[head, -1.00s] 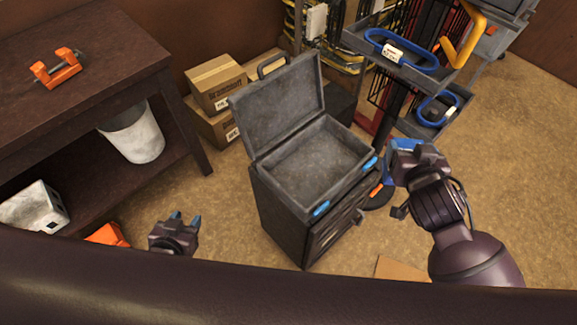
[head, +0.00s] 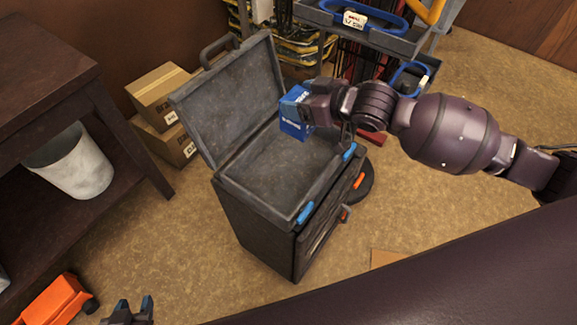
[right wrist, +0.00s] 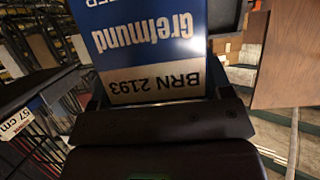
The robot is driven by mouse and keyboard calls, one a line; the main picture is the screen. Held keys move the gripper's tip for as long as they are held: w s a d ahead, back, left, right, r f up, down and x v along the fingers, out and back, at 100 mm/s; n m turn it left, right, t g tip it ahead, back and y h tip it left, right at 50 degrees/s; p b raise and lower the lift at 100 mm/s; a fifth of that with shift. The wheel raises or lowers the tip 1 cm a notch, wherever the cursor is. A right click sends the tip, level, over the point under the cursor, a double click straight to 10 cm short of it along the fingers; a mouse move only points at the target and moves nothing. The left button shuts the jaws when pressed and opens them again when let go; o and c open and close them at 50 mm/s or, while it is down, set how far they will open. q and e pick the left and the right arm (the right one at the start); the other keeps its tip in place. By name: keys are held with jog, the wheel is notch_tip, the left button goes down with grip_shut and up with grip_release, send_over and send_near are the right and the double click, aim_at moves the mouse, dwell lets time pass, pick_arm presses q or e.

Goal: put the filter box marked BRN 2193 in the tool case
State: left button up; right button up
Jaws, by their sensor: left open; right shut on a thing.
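The blue filter box (head: 295,113) is in my right gripper (head: 310,112). In the right wrist view the box (right wrist: 150,40) fills the top middle, and its label reads BRN 2193 upside down. My right gripper is shut on it and holds it above the right back part of the tool case, near the open lid. The grey tool case (head: 268,205) stands open and its visible inside is empty. Its lid (head: 232,98) leans back. My left gripper (head: 133,308) is open and empty at the bottom left edge, partly cut off.
Cardboard boxes (head: 160,95) stand behind. A rack with grey trays (head: 360,35) is behind right. An orange thing (head: 50,300) lies bottom left.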

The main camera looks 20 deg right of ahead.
notch_tip(320, 180, down, 19)
jog(key=b, duration=0.5)
jog(key=shift+f, duration=0.45)
jog(key=shift+r, duration=0.1)
jog(key=shift+f, duration=0.2)
pick_arm(q)
jog(key=shift+g, duration=0.4)
jog(key=f, duration=0.5)
jog(key=shift+s+a, duration=0.1)
jog(key=shift+s, duration=0.3)
pick_arm(e)
jog(key=o, duration=1.1)
